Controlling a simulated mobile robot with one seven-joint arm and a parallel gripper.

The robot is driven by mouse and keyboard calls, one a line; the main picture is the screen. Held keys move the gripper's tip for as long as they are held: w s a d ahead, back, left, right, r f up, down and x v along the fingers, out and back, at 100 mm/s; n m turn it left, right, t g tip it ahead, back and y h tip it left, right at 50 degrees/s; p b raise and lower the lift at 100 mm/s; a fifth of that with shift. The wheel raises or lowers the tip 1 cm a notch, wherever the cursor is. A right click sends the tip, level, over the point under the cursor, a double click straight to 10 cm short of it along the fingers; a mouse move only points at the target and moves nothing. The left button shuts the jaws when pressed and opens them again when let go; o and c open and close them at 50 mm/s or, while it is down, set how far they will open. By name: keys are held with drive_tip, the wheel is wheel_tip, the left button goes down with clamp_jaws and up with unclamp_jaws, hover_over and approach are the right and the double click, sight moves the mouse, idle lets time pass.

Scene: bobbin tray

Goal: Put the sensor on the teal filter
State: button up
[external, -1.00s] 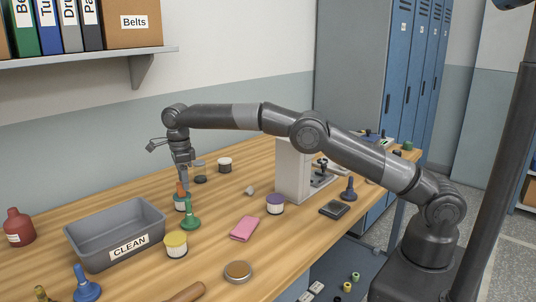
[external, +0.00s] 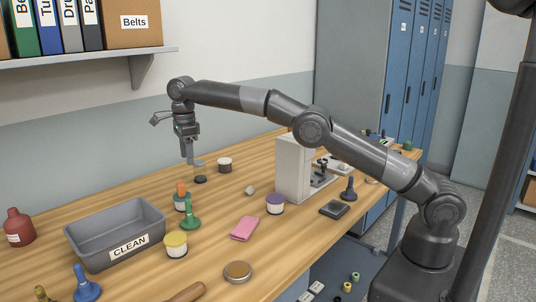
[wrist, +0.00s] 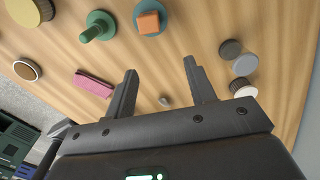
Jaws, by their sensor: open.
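The teal filter (external: 180,206) stands upright on the wooden bench, right of the grey bin. An orange block (external: 181,187), which I take to be the sensor, rests on its top. In the wrist view the orange block (wrist: 149,22) sits within the round teal top (wrist: 148,8). My gripper (external: 193,163) is above and behind the filter, apart from the block. In the wrist view its two fingers (wrist: 161,68) are spread with nothing between them.
A green knobbed piece (external: 190,216) stands close in front of the teal filter. The CLEAN bin (external: 88,235) is to its left, a yellow-topped filter (external: 176,246) in front. A dark disc (external: 200,179) lies beneath my gripper. A pink cloth (external: 245,228) lies right.

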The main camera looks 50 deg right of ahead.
drive_tip(key=s+d+r+n+t, duration=0.1)
drive_tip(key=s+d+r+n, duration=0.35)
drive_tip(key=d+r, duration=0.4)
drive_tip(key=s+d+r+n+t, duration=0.1)
drive_tip(key=s+d+r+n, duration=0.3)
drive_tip(key=s+d+r, duration=0.45)
drive_tip(key=s+d+f+n+t, duration=0.2)
drive_tip(key=s+d+n, duration=0.5)
drive_tip(key=s+d, duration=0.85)
drive_tip(key=s+d+f+n, duration=0.1)
drive_tip(key=s+f+n, duration=0.2)
drive_tip(key=s+f, duration=0.2)
drive_tip(key=s+d+f+n+t, duration=0.1)
drive_tip(key=s+f, duration=0.4)
drive_tip(key=s, duration=0.6)
drive_tip(key=shift+d+f+n, duration=0.25)
drive_tip(key=shift+d+n, duration=0.25)
drive_tip(key=shift+n, duration=0.45)
